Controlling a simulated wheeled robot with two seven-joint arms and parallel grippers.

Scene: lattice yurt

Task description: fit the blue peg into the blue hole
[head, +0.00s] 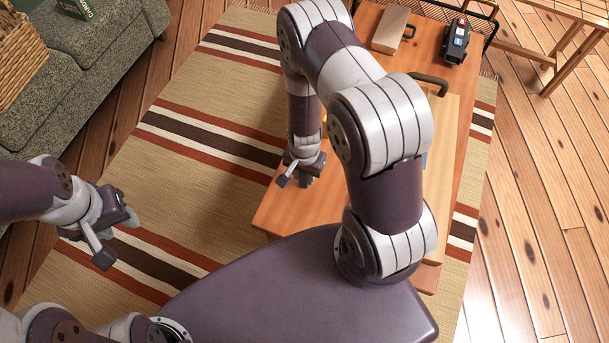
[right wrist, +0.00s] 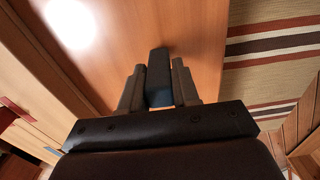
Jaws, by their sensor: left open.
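A dark blue peg (right wrist: 159,72) lies between the two fingers of my right gripper (right wrist: 158,85) in the right wrist view. The fingers appear to touch its sides, and its near part is brighter blue. In the head view my right gripper (head: 296,180) is over the left part of the table, and the peg is hard to make out there. A pale wooden board (head: 440,130) lies to its right, mostly behind my arm. A blue patch (head: 424,160) shows on it; I cannot tell whether it is the hole. My left gripper (head: 118,240) is open and empty above the rug.
The orange-brown wooden table (head: 275,215) has clear room around the right gripper. A wooden block (head: 391,30) and a dark device with coloured buttons (head: 456,42) are at its far end. A grey sofa (head: 80,60) stands at the left, beyond the striped rug (head: 190,130).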

